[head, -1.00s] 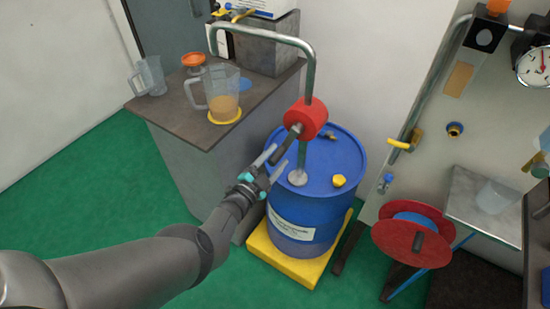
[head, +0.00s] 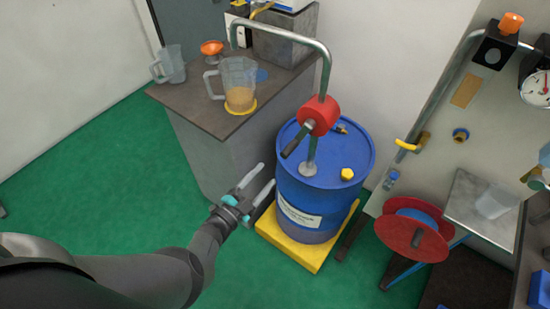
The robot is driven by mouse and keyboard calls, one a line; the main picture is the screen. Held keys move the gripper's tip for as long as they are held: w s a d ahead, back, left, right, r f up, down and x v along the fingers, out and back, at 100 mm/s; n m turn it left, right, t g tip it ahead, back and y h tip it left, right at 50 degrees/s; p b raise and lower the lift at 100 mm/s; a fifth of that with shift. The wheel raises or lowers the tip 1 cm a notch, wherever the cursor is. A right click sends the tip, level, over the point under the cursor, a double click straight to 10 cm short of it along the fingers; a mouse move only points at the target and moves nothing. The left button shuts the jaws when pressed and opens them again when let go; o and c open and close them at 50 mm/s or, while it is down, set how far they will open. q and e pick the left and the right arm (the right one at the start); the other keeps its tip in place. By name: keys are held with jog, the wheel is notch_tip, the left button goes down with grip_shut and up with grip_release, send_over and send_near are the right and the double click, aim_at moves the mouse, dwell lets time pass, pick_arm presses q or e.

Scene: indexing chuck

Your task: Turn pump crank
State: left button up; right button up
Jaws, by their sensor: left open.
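The red pump head (head: 320,112) sits on the pump tube above the blue drum (head: 338,190). Its dark crank handle (head: 294,146) points down and to the left. The pump's grey pipe (head: 290,38) arches left, and its end comes down over a clear jug (head: 238,82) holding an amber liquid. My left gripper (head: 262,178) is open and empty, to the left of the drum and below the crank handle, apart from it. My right gripper is out of the picture.
The drum stands on a yellow base (head: 290,246). The jug is on a grey cabinet (head: 200,118) beside another clear jug (head: 168,64). A red hose reel (head: 413,233) and a panel with a gauge stand at the right. Green floor at the left is clear.

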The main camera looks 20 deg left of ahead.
pick_arm(q)
jog(key=v, duration=0.3)
jog(key=shift+s+p, duration=0.15)
jog(key=shift+p, duration=0.15)
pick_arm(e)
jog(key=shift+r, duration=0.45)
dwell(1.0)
